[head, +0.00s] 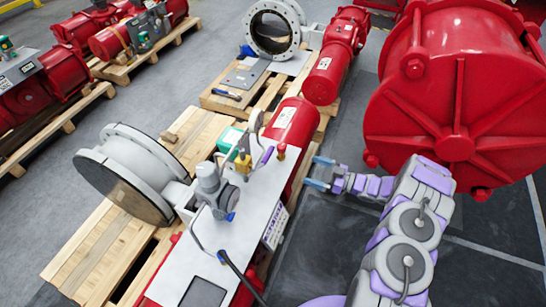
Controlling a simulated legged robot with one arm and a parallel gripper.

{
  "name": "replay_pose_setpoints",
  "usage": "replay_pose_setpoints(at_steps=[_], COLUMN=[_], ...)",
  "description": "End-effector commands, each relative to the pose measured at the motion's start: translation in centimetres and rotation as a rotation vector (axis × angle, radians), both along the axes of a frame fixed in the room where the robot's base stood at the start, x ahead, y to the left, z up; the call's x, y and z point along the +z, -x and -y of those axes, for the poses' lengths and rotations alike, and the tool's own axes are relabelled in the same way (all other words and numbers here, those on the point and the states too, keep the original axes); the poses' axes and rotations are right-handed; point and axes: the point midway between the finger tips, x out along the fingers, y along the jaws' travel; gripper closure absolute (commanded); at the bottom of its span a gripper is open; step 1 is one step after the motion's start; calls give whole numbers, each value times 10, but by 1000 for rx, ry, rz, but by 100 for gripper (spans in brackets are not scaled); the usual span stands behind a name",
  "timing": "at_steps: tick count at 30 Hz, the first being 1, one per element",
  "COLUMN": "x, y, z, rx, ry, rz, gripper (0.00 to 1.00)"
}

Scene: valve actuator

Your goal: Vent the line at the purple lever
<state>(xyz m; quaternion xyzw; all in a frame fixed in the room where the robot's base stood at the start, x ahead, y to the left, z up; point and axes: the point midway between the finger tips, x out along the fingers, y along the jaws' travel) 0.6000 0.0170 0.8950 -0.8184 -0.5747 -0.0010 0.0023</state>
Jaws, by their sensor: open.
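A small purple lever (268,154) stands on the white panel (245,222) of the valve actuator, near its far right edge. It looks short and slanted. My gripper (316,172) is to the right of the lever, past the panel's edge, with its two fingers apart and pointing left towards the panel. It is empty, and a clear gap shows between it and the lever. The lever's base is too small to make out.
A grey regulator (210,184) stands nearer on the panel. Wooden pallets (95,254) lie under the actuator.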

Motion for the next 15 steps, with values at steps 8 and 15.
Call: replay_pose_setpoints(at_steps=[8, 15], x=[-2, -2], y=[-16, -32], z=[-48, -90], rx=[4, 2], ry=[3, 3], rz=[1, 1], gripper=[0, 0])
